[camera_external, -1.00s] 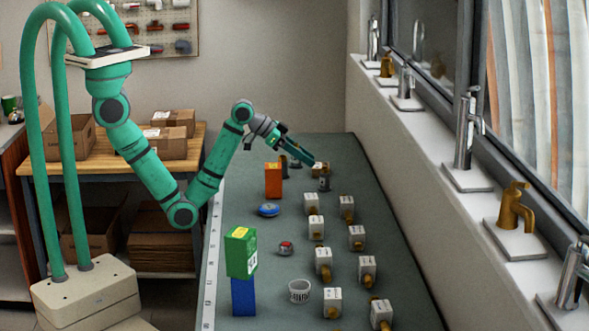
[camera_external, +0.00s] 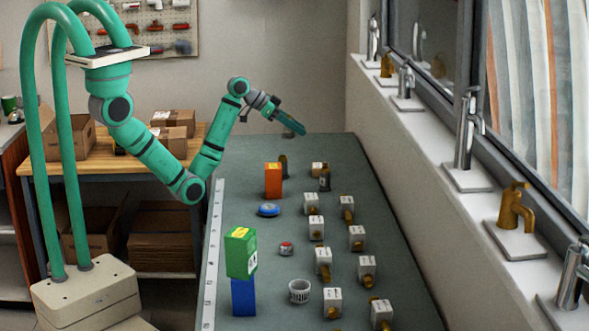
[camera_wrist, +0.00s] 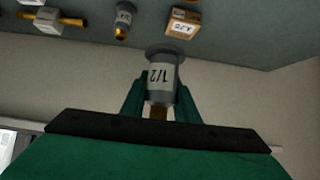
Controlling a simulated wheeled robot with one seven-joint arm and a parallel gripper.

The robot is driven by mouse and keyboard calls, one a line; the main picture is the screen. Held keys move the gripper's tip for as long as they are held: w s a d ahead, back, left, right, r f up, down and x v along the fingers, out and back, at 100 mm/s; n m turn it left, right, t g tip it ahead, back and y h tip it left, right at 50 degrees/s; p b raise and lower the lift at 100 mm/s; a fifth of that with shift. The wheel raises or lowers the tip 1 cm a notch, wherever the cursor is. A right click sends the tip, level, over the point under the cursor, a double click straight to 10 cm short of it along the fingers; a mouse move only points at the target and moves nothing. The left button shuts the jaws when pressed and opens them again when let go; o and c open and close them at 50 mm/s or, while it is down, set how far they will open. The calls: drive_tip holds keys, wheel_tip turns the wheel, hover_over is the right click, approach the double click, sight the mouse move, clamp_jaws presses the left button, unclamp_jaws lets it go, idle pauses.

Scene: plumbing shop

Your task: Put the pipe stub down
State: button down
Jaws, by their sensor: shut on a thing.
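My gripper (camera_external: 301,131) is raised above the far end of the grey-green bench (camera_external: 244,190). In the wrist view my gripper (camera_wrist: 160,103) is shut on a pipe stub (camera_wrist: 162,74), a grey cylinder labelled 1/2 with a dark flange at its far end and brass at the near end. The held stub cannot be made out in the external view. A similar stub (camera_external: 324,180) stands on the bench below; a stub with a 1/2 label (camera_wrist: 123,18) also shows in the wrist view. Another dark stub (camera_external: 283,166) stands behind the orange box.
Several white-labelled brass fittings (camera_external: 316,228) fill the right side. The bench's far end has clear surface.

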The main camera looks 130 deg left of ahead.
drive_tip(key=w+a+f, duration=0.1)
drive_tip(key=a+f, duration=0.1)
drive_tip(key=a, duration=0.1)
drive_tip(key=w+a+f, duration=0.2)
drive_tip(key=a+f, duration=0.1)
drive_tip(key=a, duration=0.1)
drive_tip(key=w+a+f, duration=0.2)
drive_tip(key=a+f, duration=0.1)
drive_tip(key=a, duration=0.1)
drive_tip(key=shift+f, duration=0.15)
drive_tip(key=shift+w+a+f, duration=0.2)
drive_tip(key=shift+a+f, duration=0.2)
drive_tip(key=shift+f, duration=1.65)
drive_tip(key=shift+f, duration=0.1)
drive_tip(key=c, duration=1.4)
unclamp_jaws()
drive_tip(key=shift+f, duration=0.15)
